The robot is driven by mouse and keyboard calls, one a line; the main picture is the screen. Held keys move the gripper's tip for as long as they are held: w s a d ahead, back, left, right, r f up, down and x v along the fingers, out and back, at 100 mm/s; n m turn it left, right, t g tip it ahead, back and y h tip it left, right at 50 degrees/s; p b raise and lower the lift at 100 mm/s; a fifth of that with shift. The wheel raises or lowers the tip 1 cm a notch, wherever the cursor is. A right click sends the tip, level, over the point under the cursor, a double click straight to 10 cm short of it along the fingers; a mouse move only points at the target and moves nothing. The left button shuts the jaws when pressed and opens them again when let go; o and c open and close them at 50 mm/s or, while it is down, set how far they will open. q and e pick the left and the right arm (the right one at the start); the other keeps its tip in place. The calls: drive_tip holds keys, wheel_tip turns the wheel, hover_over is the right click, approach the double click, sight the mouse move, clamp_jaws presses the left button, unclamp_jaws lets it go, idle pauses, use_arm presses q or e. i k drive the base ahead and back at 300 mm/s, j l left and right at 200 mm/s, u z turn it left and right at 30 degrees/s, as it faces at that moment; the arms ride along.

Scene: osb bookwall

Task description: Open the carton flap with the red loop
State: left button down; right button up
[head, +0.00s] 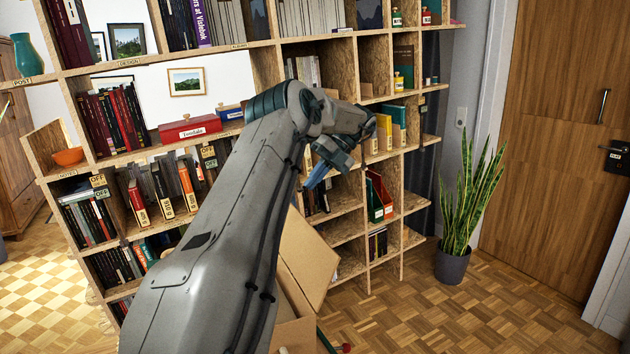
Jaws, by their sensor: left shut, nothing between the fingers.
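A brown carton (296,334) stands on the floor at the bottom centre, largely hidden behind my left arm. One cardboard flap (309,256) stands up at a tilt above it, in front of the shelves. My left gripper (312,183) is above this flap in the picture, with its bluish fingers pointing down and left. It is shut and empty, and appears apart from the flap. A small red thing (345,348) shows at the bottom edge beside the carton; I cannot tell whether it is the red loop. My right gripper is not in view.
A chipboard bookshelf (262,70) with books, binders and a red box (190,130) fills the wall behind my arm. A potted plant (453,264) stands right of it, by a wooden door (555,120). The parquet floor (450,320) at the lower right is clear.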

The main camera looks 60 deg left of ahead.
sight(313, 262)
drive_tip(key=k, duration=0.9)
